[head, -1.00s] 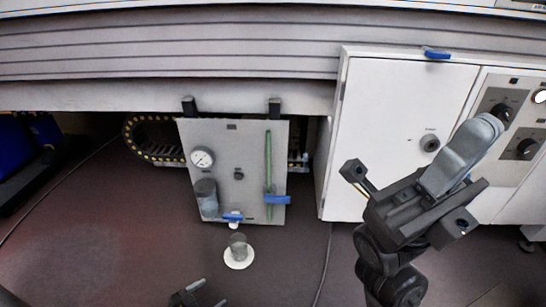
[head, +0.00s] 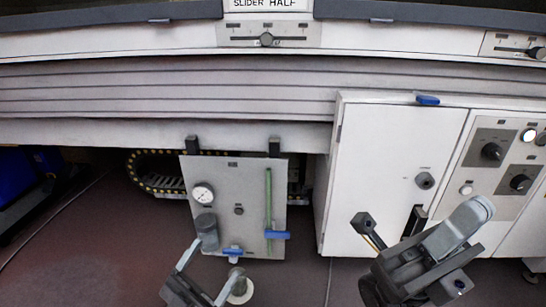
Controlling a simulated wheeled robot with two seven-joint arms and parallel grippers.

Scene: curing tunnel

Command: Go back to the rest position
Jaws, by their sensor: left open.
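My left gripper (head: 210,268) is at the bottom of the head view, left of centre. Its two grey fingers are apart, with nothing seen between them. It is in front of the lower edge of the grey gauge panel (head: 221,178). My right gripper (head: 484,208) is at the lower right, in front of the white cabinet (head: 385,150). Its grey fingers are seen side-on and overlap, so their gap is hidden. I see no object in it.
The panel carries a round gauge (head: 203,194), a green tube (head: 268,190) and blue-handled valves (head: 277,235). Knobs (head: 491,151) are at the right. The floor (head: 80,260) at the lower left is clear.

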